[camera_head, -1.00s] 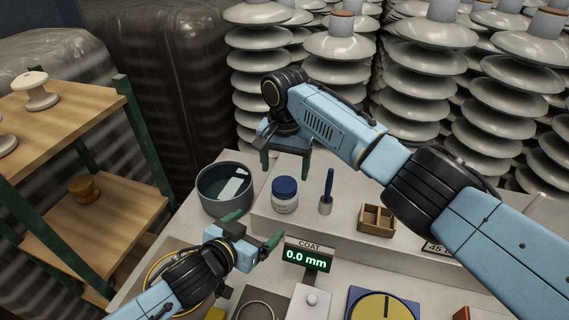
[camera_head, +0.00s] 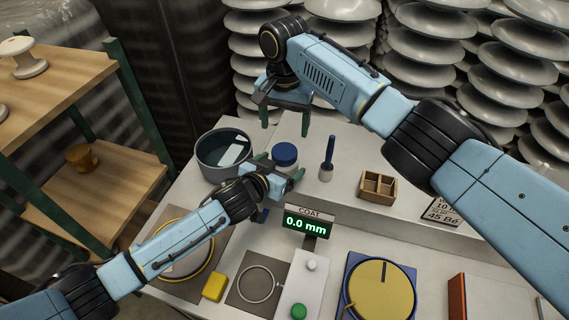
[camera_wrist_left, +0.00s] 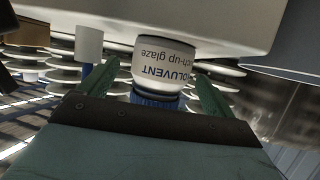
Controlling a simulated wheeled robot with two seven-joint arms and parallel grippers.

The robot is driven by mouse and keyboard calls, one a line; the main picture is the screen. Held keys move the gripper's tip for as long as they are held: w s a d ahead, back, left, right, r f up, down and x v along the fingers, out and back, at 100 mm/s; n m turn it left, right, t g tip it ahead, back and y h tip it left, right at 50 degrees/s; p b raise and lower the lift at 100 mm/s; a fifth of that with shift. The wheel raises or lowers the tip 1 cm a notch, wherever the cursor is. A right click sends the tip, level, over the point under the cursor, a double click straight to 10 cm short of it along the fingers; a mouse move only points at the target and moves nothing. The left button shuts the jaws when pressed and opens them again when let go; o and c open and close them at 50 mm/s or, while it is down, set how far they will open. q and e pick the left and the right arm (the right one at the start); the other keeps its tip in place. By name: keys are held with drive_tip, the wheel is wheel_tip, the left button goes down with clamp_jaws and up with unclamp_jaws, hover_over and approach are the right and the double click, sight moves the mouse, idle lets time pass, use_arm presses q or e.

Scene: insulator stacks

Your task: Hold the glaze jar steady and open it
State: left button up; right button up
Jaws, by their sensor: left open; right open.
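The glaze jar (camera_head: 285,155) stands on the raised ledge of the bench, its blue lid on; my left gripper hides most of its white body in the head view. In the left wrist view the labelled white jar (camera_wrist_left: 165,58) shows upside down, with its blue lid lowest. My left gripper (camera_head: 279,167) is open, low in front of the jar; in the wrist view its two green fingers (camera_wrist_left: 153,88) flank the jar with gaps on both sides. My right gripper (camera_head: 285,120) is open and empty, fingers pointing down, above and behind the lid.
A dark round pot (camera_head: 205,155) stands close left of the jar. A blue-handled tool (camera_head: 328,155) and a wooden divided box (camera_head: 378,187) stand to the right. The coat display (camera_head: 307,224) reading 0.0 mm is just in front. Insulator stacks (camera_head: 405,75) fill the back.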

sight(284, 151)
use_arm(q)
drive_tip(key=shift+x, duration=1)
drive_tip(key=c, duration=1.7)
drive_tip(key=shift+c, duration=1.2)
use_arm(e)
drive_tip(key=shift+n, duration=0.3)
use_arm(q)
clamp_jaws()
use_arm(e)
drive_tip(key=n, duration=0.3)
drive_tip(key=shift+f+n, duration=0.2)
drive_tip(key=shift+n, duration=0.2)
wheel_tip(284, 151, down, 8)
drive_tip(key=shift+r, duration=0.2)
